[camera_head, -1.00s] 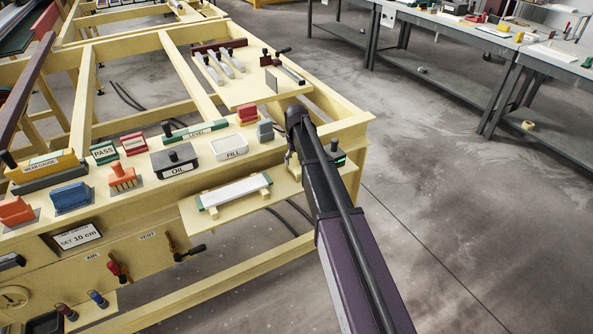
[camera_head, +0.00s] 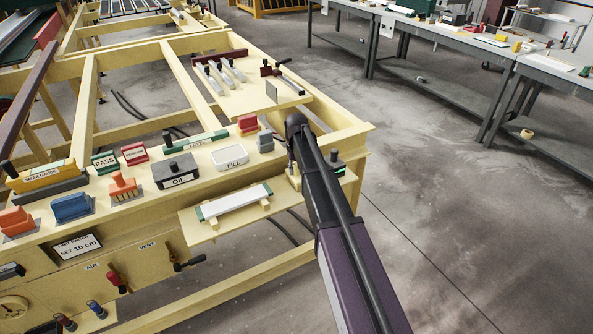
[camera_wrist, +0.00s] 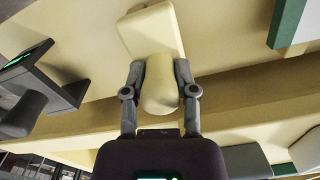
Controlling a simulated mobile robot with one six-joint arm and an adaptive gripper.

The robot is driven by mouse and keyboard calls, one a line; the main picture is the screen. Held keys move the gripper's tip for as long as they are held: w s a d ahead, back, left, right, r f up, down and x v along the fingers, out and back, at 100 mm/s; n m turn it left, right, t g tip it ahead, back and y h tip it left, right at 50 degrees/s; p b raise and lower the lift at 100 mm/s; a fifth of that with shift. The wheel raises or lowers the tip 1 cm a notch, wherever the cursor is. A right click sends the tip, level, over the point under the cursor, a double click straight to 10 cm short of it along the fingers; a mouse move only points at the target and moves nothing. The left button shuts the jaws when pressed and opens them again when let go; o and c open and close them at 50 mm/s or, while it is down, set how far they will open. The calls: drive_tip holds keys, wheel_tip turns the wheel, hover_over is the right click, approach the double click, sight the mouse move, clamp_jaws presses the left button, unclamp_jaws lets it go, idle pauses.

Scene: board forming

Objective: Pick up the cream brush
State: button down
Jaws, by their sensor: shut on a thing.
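The cream brush (camera_wrist: 160,85) has a rounded cream handle and a flat, wider cream block at its far end. In the wrist view my gripper (camera_wrist: 160,78) has its two grey fingers closed against the sides of the handle. In the head view a small cream part of the brush (camera_head: 295,181) shows under the end of my arm, beside the right end of the small shelf. My fingers are mostly hidden there behind my arm. I cannot tell whether the brush still touches the surface beneath it.
A white bar with green ends (camera_head: 233,201) lies on the shelf left of my gripper. A black device with a green light (camera_head: 338,166) stands close on the right. The FILL box (camera_head: 231,156), OIL box (camera_head: 177,171) and red block (camera_head: 248,124) stand on the beam.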

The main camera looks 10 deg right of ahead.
drive_tip(key=shift+r+p, duration=1.35)
drive_tip(key=shift+r, duration=0.25)
drive_tip(key=s+r+p, duration=0.1)
drive_tip(key=s, duration=1.5)
